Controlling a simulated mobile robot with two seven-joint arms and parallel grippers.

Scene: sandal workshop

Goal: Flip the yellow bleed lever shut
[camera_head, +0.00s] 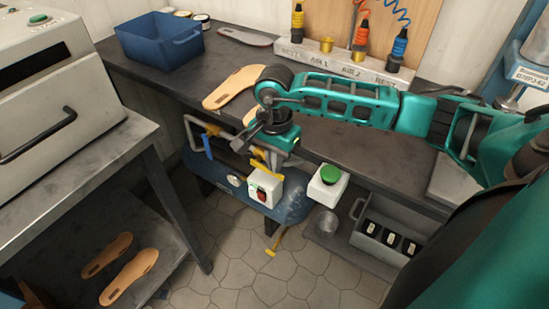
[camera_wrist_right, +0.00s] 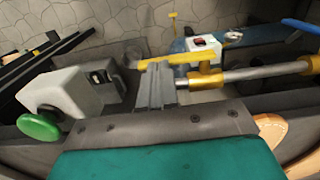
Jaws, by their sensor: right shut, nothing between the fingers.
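A yellow lever (camera_wrist_right: 182,58) lies across the front of a brass valve on a metal pipe in the right wrist view. In the head view, a yellow part (camera_head: 274,160) shows just below my right gripper. A second yellow lever (camera_head: 275,243) hangs low under the blue tank (camera_head: 290,208); I cannot tell by label which is the bleed lever. My right gripper (camera_head: 244,138) points down in front of the bench edge. Its grey fingers (camera_wrist_right: 155,84) are together and empty, close beside the lever at the valve; contact is unclear. My left gripper is not in view.
A switch box (camera_head: 263,188) and a white box with a green button (camera_head: 327,184) stand near the tank. A blue handle (camera_head: 208,146) hangs left of the gripper. Sandal soles (camera_head: 232,87) and a blue bin (camera_head: 160,40) lie on the bench (camera_head: 120,66).

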